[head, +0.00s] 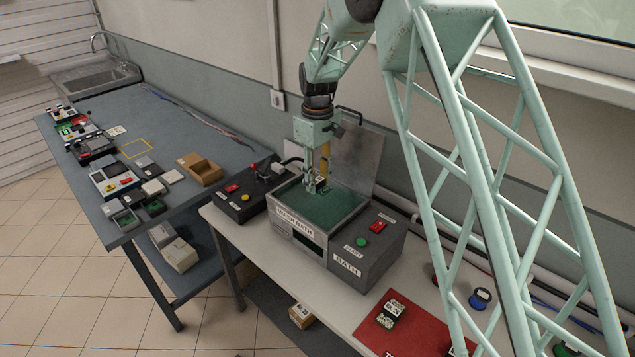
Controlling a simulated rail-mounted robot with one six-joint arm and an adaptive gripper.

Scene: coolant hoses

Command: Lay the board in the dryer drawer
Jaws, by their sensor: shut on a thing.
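My gripper (317,183) points down inside the open wash bath (295,218), over the green liquid in it. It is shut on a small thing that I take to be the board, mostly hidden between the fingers. I cannot tell whether the held thing touches the liquid. A green and dark board (391,312) with a white label lies on the red mat (375,340) at the front. I cannot make out a dryer drawer in this view.
The bath's lid (347,160) stands raised behind my gripper. A control box (362,252) with green and red buttons adjoins the bath. Another box (243,196) with a lever stands to its left. The blue bench (190,145) holds several trays and devices.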

